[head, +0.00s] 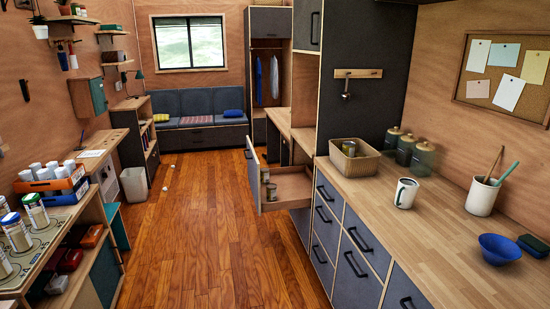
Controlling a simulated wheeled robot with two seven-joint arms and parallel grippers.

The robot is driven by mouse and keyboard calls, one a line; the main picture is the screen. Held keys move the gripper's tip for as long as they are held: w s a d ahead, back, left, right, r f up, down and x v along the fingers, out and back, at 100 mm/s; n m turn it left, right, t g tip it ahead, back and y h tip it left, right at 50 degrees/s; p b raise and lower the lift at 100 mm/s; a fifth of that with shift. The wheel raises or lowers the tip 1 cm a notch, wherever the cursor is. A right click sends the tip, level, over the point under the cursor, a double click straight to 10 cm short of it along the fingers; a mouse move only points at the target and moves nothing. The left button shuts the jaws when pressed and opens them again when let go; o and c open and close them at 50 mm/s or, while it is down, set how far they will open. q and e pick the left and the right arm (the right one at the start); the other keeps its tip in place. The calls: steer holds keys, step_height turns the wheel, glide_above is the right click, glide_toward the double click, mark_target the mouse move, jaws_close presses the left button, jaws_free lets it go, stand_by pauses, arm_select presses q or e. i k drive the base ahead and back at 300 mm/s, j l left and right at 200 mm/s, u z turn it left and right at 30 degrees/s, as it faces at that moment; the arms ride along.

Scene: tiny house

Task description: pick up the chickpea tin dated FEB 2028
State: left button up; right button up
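Two small tins stand in an open drawer (292,187) that juts out from the dark cabinets in the middle of the head view. One tin (265,175) is near the drawer's far front corner, and the other tin (271,192) is nearer to me. They are too small for me to read any label or date, so I cannot tell whether either holds chickpeas. Neither of my grippers shows in this view.
Wooden floor (205,220) is clear up to the sofa (200,112), apart from small white bits near a bin (134,185). The counter (410,220) on the right holds a basket (355,163), mug (405,194) and blue bowl (500,249). Lidded containers (36,211) stand at left.

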mark_target(348, 150)
steer(key=i, duration=1.7)
